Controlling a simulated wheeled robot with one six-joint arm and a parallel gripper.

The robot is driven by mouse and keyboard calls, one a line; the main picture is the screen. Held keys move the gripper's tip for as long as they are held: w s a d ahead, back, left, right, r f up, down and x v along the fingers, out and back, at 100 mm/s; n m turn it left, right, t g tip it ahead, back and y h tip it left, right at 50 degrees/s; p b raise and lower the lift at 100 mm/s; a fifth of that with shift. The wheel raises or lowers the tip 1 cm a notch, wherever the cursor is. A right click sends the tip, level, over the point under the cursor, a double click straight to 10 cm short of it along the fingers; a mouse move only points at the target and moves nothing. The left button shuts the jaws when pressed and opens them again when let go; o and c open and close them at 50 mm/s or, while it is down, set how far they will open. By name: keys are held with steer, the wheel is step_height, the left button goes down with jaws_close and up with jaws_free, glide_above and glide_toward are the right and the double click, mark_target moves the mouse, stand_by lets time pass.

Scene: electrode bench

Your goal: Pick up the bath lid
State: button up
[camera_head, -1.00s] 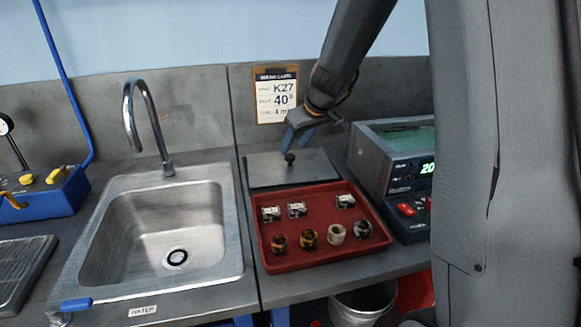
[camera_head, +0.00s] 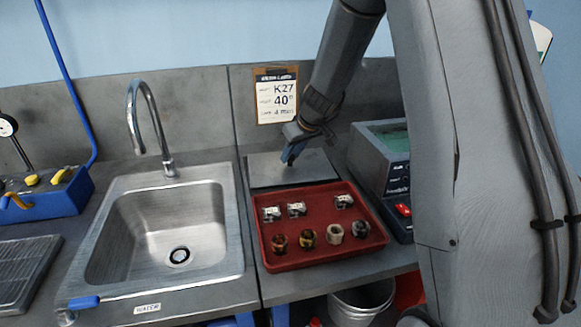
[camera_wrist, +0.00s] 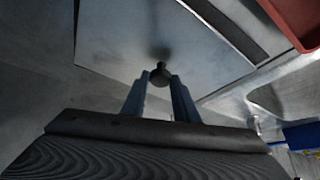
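The bath lid (camera_head: 262,173) is a flat grey plate with a small black knob, lying on the bench behind the red tray. In the wrist view the lid (camera_wrist: 120,40) fills the upper middle, and its knob (camera_wrist: 160,75) shows between my fingertips. My gripper (camera_head: 289,156) is low over the lid, pointing down. In the wrist view its two blue fingers (camera_wrist: 160,80) are apart, one each side of the knob, with a narrow gap visible. In the head view my gripper hides the knob.
The red tray (camera_head: 318,195) with several small jars and labelled pieces lies just in front of the lid. A bath unit (camera_head: 375,165) stands to the right. The sink (camera_head: 165,230) and faucet (camera_head: 150,125) are to the left. A sign (camera_head: 276,95) hangs behind.

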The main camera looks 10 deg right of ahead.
jaws_close()
steer(key=shift+r, duration=0.1)
step_height(320, 180, up, 9)
steer(key=b, duration=0.1)
step_height(320, 180, up, 4)
steer(key=p, duration=0.2)
glide_above(292, 157)
steer(key=shift+r, duration=0.2)
stand_by(0.5)
steer(key=shift+a, duration=0.1)
